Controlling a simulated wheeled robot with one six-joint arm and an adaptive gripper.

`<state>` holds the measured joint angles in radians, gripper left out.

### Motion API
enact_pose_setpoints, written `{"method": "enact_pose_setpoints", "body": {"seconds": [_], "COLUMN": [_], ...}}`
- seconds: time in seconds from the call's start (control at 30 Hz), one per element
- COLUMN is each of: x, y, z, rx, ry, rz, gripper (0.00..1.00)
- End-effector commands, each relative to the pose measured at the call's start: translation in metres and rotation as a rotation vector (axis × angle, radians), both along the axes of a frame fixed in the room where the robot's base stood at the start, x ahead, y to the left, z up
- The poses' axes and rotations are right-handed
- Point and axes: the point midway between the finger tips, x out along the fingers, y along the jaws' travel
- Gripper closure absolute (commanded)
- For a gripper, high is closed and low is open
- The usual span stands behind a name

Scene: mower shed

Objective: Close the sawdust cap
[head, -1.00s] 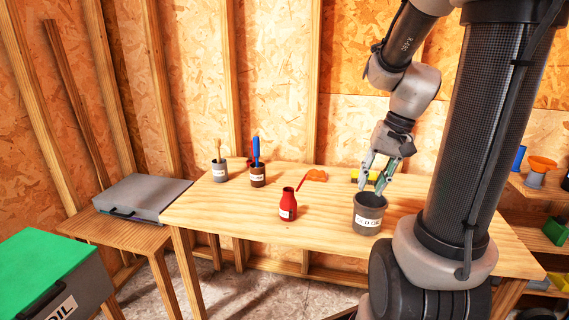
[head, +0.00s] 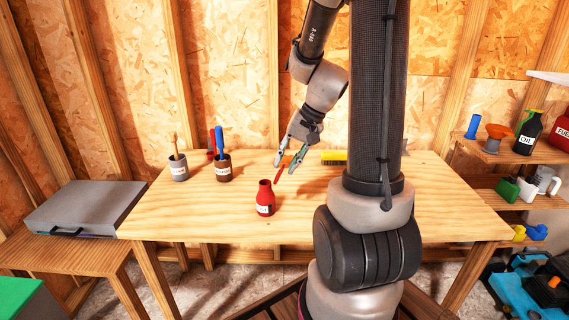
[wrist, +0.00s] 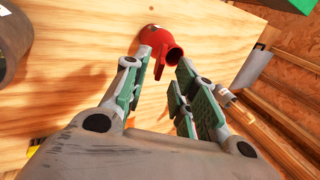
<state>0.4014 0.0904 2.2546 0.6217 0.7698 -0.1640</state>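A red bottle (head: 265,198) with a pale label stands upright on the wooden workbench (head: 180,222). In the wrist view the bottle (wrist: 155,35) has an open, dark-mouthed neck. A thin red strip (wrist: 160,66) is beside the neck and looks like a raised cap or lid; I cannot tell for certain that it is attached. My gripper (head: 284,166) is above the bench, just behind and right of the bottle. In the wrist view my gripper (wrist: 163,58) is open and empty, its fingers spread near the neck. I cannot read the word sawdust anywhere.
Brush-holding pots (head: 179,170) stand at the bench's back left. A grey case (head: 85,207) sits left; shelves with bottles (head: 527,130) right.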

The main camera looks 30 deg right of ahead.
Motion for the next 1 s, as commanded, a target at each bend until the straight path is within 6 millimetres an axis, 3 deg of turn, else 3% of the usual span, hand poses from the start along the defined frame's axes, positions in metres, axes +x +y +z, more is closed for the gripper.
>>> {"method": "enact_pose_setpoints", "body": {"seconds": [0.13,0.4,0.57,1.0], "x": [0.003,0.0036,0.0036,0.0055], "y": [0.0041,0.0046,0.0045,0.0072], "z": [-0.0109,-0.0127,-0.0126,-0.0109], "rx": [-0.001,-0.001,-0.001,-0.03], "ry": [0.001,0.001,0.001,0.02], "rz": [0.0,0.0,0.0,0.004], "gripper": [0.72,0.72,1.0,1.0]}}
